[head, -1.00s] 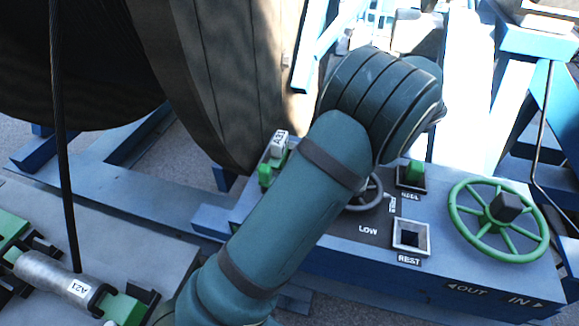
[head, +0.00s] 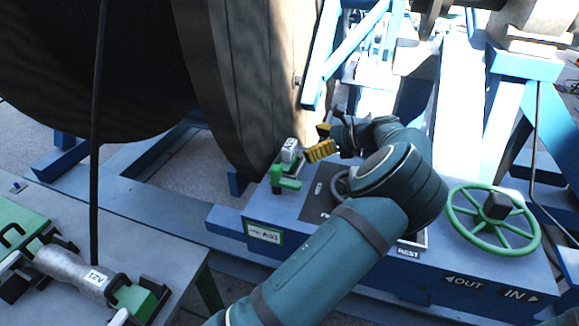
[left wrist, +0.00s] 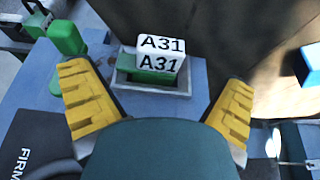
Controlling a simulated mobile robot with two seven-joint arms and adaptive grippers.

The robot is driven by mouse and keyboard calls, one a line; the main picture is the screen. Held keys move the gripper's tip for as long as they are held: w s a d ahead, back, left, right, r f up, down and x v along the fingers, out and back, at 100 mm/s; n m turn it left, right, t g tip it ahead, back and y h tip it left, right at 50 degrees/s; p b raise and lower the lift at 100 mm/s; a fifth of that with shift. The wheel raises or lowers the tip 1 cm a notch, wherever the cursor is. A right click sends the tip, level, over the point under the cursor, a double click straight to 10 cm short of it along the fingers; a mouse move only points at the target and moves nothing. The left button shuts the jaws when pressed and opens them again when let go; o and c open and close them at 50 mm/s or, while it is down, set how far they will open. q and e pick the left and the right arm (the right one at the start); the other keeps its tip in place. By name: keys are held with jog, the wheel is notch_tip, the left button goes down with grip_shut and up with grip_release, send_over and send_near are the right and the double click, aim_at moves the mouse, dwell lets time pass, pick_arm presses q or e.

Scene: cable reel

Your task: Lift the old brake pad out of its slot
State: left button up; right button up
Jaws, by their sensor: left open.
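The brake pad (left wrist: 160,52), a block with a white top marked A31 and a green lower part, sits in a grey-rimmed slot (left wrist: 150,88) beside the big drum. It also shows in the head view (head: 289,149), where its lower part is hard to make out. My left gripper (head: 321,142) is open, with yellow fingers just right of the pad in the head view. In the left wrist view the open fingers (left wrist: 158,80) stand wide on either side of the slot, apart from the pad. My right gripper is not in view.
A green latch-like part (head: 285,180) stands close beside the slot. The large drum (head: 240,90) rises right behind it. A green handwheel (head: 493,220) is at the right of the blue console. A grey cylinder (head: 72,268) lies on the left bench, near a hanging cable (head: 98,130).

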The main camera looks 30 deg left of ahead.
aim_at(293, 145)
pick_arm(q)
jog(key=x, duration=0.8)
jog(key=shift+a+f, duration=0.1)
jog(key=shift+a, duration=0.2)
